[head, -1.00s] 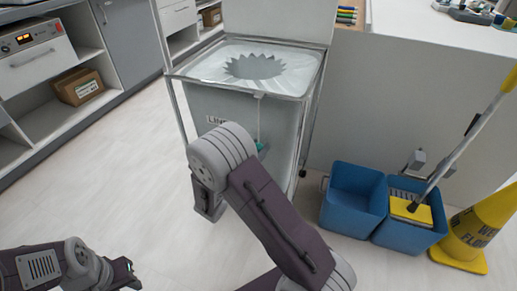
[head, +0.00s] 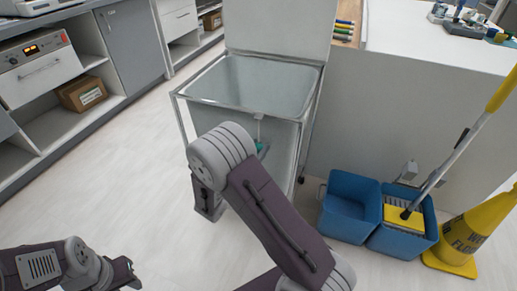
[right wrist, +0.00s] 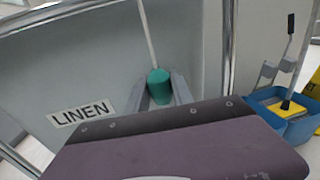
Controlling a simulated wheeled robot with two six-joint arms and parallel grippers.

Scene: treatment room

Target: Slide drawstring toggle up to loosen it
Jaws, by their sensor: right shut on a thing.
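The drawstring toggle is a green cylinder (right wrist: 159,86) on a pale cord (right wrist: 147,35) that runs upward in the right wrist view. My right gripper (right wrist: 160,97) has a grey finger on each side of it and is shut on it. In the head view the toggle (head: 262,147) shows as a small green spot at the front of the linen hamper, and my own right arm hides most of that gripper. The hamper (head: 285,135) has a metal frame, and its top is wide open onto a pale interior. My left gripper (head: 130,273) is at the lower left, far from the hamper.
A LINEN label (right wrist: 82,112) is on the hamper front. Blue mop buckets (head: 349,207) and a yellow wet-floor cone (head: 468,235) stand to the right. A counter (head: 410,120) is behind them. Shelving with a cardboard box (head: 82,93) is at the left. The left floor is clear.

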